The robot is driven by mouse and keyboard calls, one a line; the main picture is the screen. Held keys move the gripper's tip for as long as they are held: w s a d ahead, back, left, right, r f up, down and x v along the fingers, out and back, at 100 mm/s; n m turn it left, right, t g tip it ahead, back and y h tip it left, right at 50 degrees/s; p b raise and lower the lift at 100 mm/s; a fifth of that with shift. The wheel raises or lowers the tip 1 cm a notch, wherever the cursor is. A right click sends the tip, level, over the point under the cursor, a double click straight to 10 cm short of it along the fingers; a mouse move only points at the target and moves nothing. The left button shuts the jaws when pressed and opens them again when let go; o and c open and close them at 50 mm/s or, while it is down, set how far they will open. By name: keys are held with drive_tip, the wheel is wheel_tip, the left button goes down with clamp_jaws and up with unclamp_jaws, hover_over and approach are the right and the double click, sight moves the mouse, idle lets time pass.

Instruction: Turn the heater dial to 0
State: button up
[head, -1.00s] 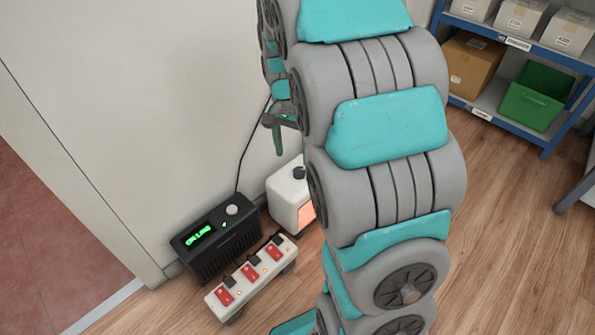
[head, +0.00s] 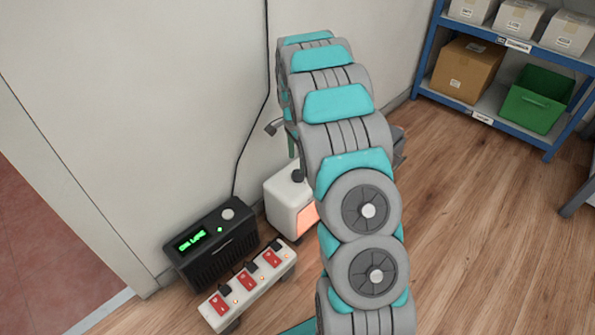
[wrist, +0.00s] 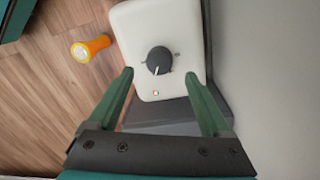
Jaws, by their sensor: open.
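The heater (head: 288,208) is a white box on the floor by the wall, with a glowing orange front. Its black dial (head: 298,175) sits on top. In the wrist view the heater (wrist: 125,25) shows from above with its round dial (wrist: 159,60). The dial's white pointer line points down the picture, slightly left. A small orange light glows below it. My gripper (wrist: 159,75) is open above the heater, its green fingertips apart on either side of the dial's lower part, without visible contact. In the head view one green finger shows above the heater; the rest is mostly hidden by my arm.
A black box with a green display (head: 215,245) and a white power strip with red switches (head: 250,285) stand left of the heater. An orange cylindrical object (wrist: 90,47) lies beside it. A blue shelf (head: 480,115) stands at the right; the floor between is clear.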

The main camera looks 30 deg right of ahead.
sight(298, 173)
drive_tip(key=f, duration=0.5)
drive_tip(key=shift+s+f, duration=0.15)
drive_tip(key=shift+s, duration=0.1)
drive_tip(key=shift+c, duration=0.4)
clamp_jaws()
